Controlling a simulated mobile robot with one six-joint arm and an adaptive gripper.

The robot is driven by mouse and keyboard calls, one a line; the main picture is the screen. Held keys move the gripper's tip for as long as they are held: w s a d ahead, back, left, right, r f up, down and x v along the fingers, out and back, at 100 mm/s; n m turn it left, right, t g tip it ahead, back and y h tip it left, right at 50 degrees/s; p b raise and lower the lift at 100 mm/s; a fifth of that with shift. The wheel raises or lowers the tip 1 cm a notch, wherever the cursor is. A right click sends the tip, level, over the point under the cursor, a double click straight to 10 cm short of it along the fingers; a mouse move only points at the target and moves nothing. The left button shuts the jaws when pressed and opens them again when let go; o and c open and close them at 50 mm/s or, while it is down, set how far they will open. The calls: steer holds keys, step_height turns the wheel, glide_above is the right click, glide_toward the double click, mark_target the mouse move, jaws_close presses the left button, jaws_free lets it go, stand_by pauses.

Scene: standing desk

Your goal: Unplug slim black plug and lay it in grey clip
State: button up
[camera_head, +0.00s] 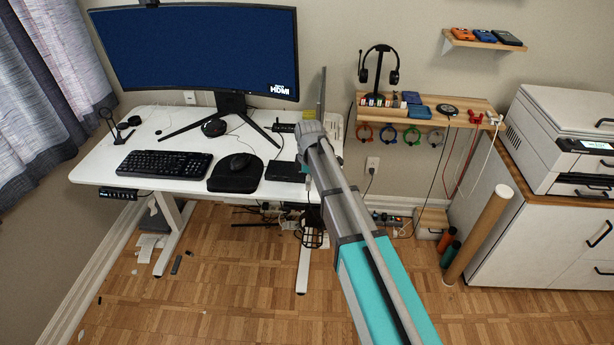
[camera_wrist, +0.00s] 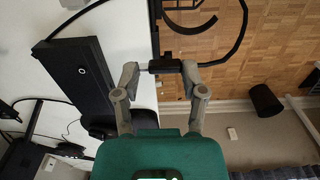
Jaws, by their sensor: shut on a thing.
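In the wrist view my gripper (camera_wrist: 161,68) is shut on a slim black plug (camera_wrist: 168,65), with one fingertip on each side of it. The plug is at the edge of the white desk (camera_wrist: 128,35), and a black cable curves away from its right side over the floor. I cannot tell whether its tip still sits in a socket. A black box (camera_wrist: 80,75) lies on the desk beside my gripper; it also shows in the head view (camera_head: 284,172).
A wooden shelf (camera_head: 480,105) with a headset (camera_head: 379,65) is on the wall to the right. The wooden floor (camera_head: 200,290) in front is largely clear.

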steer(key=s+d+r+p, duration=0.2)
steer(key=s+r+p, duration=0.2)
steer(key=s, duration=0.5)
steer(key=shift+s+d+r, duration=0.15)
steer(key=shift+d+r, duration=0.2)
steer(key=shift+r, duration=0.05)
steer(key=shift+s, duration=0.1)
